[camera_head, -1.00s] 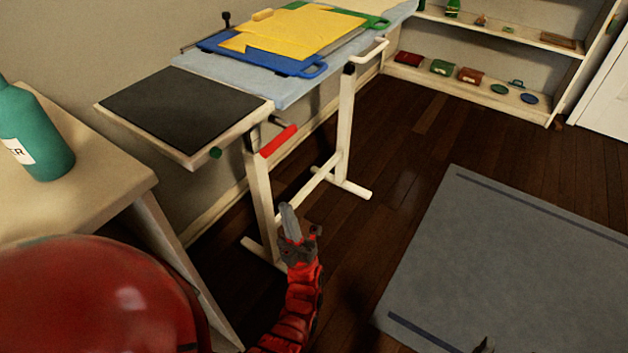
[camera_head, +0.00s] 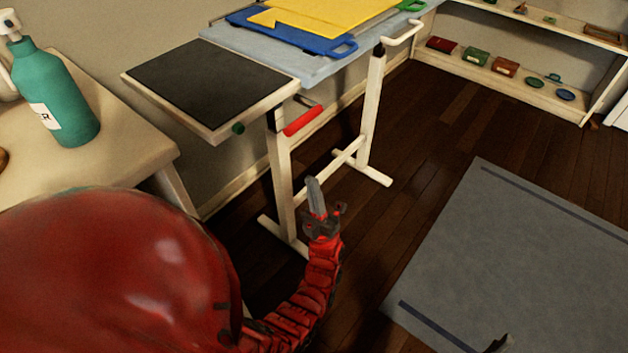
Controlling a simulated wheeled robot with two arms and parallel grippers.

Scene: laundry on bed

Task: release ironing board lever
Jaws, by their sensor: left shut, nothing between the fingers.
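The ironing board (camera_head: 325,66) stands on white legs against the wall, with a dark pad (camera_head: 208,88) at its near end. A red lever (camera_head: 303,120) sticks out under the board, by the top of the near leg. My left gripper (camera_head: 315,190) is shut and empty, pointing up. In the picture it is below the red lever and apart from it, in front of the board's legs.
A side table (camera_head: 130,150) with a teal bottle (camera_head: 62,100) is at left. Yellow and blue flat items (camera_head: 300,35) lie on the board. A grey mat (camera_head: 530,260) covers the floor at right. A low shelf (camera_head: 520,85) with small items is at the back.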

